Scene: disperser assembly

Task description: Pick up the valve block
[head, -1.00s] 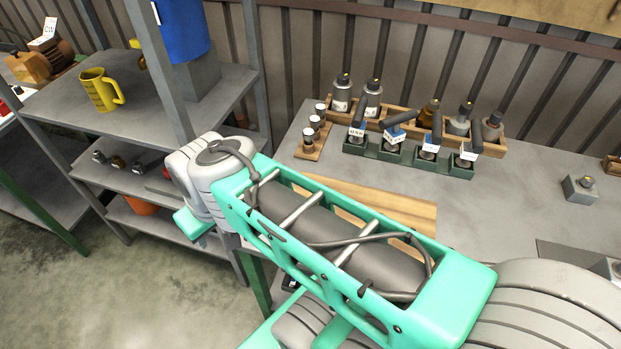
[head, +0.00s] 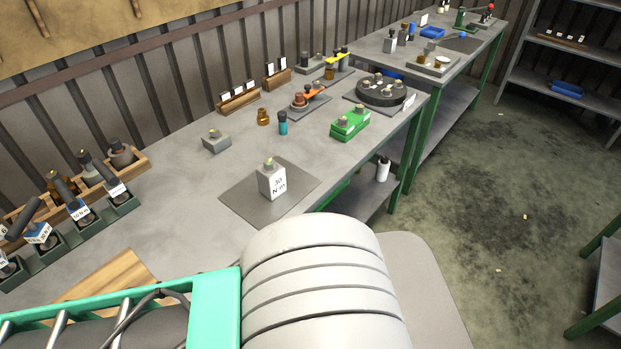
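A small grey block with a round fitting on top (head: 216,141) sits upright on the workbench; it looks like the valve block, though no label confirms this. To its right and nearer, a pale block marked "30 N m" (head: 271,182) stands on a dark grey mat (head: 237,198). A green holder with small fittings on top (head: 348,126) lies further right. My gripper is out of view; only my teal and grey arm shows along the bottom edge, apart from these things.
Handled tools stand in a green rack (head: 88,222) at left, before a wooden rack (head: 140,162). Small bottles (head: 283,126), a round black fixture (head: 381,92) and label holders (head: 238,101) occupy the back and right. Bare bench (head: 175,190) lies left of the mat.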

